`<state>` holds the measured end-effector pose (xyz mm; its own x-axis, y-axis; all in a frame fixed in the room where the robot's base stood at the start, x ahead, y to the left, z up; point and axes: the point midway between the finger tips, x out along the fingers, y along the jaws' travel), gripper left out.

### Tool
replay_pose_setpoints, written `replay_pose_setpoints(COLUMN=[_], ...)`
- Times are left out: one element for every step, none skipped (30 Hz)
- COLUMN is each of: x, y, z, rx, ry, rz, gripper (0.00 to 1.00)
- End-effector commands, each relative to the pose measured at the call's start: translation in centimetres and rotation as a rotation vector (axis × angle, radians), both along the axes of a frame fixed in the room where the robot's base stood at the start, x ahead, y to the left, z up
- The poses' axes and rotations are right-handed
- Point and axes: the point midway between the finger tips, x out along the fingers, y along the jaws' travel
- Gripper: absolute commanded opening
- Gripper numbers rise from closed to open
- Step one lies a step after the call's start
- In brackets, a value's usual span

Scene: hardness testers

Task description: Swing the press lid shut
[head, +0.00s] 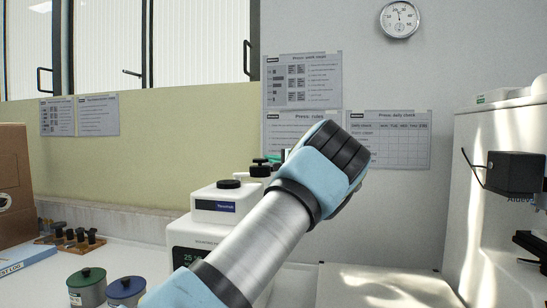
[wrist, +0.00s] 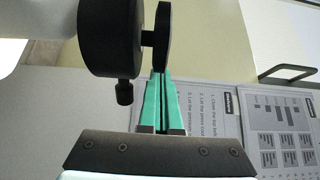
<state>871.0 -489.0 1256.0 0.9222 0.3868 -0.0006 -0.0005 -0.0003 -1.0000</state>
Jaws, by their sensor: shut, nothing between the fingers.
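The press (head: 187,236) is a white machine with a small display, partly hidden behind my arm in the head view. Its black lid (head: 262,172), with a flat disc knob on a short stem, shows behind the white top housing. In the wrist view the lid is a thick black cylinder (wrist: 108,40) with a thin disc (wrist: 164,38) and a small side peg (wrist: 124,93). My gripper (wrist: 160,76) has green fingers closed together, empty, with tips close by the disc. I cannot tell whether they touch. In the head view my wrist hides most of the fingers.
Jars with green (head: 87,277) and blue (head: 126,288) lids stand at front left, near a cardboard box (head: 13,185) and a wooden rack (head: 72,241). A white machine with a black head (head: 515,174) stands at right. Posters (head: 302,80) hang on the wall behind.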

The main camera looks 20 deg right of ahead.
Motion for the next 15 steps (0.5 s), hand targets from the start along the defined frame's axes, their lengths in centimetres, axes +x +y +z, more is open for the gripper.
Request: replay_pose_setpoints(x=[-0.5,-0.7,-0.9,-1.0,-1.2,-1.3,-1.4,-1.4,-1.5,-1.5,-1.5,-1.5,-1.5,-1.5,-1.5], y=[0.1,0.1,0.3,0.4,0.5,0.5,0.6,0.6,0.7,0.7,0.7,0.7,0.7,0.7,0.7], z=[0.2,0.2,0.1,0.1,0.1,0.1,0.1,0.1,0.1,0.1,0.1,0.1,0.1,0.1,0.0], rx=[0.002,0.002,0.002,0.002,0.001,0.0,0.0,0.0,0.0,0.0,0.0,0.0,0.0,0.0,0.0], ry=[0.001,0.001,0.001,0.001,0.0,0.001,0.0,0.0,0.0,0.0,0.0,0.0,0.0,0.0,0.0], rz=[-0.001,-0.001,-0.001,-0.001,-0.002,-0.002,-0.002,-0.002,-0.002,-0.002,-0.002,-0.002,-0.002,-0.002,-0.002], gripper=[0.0,0.0,0.0,0.0,0.0,0.0,0.0,0.0,0.0,0.0,0.0,0.0,0.0,0.0,0.0])
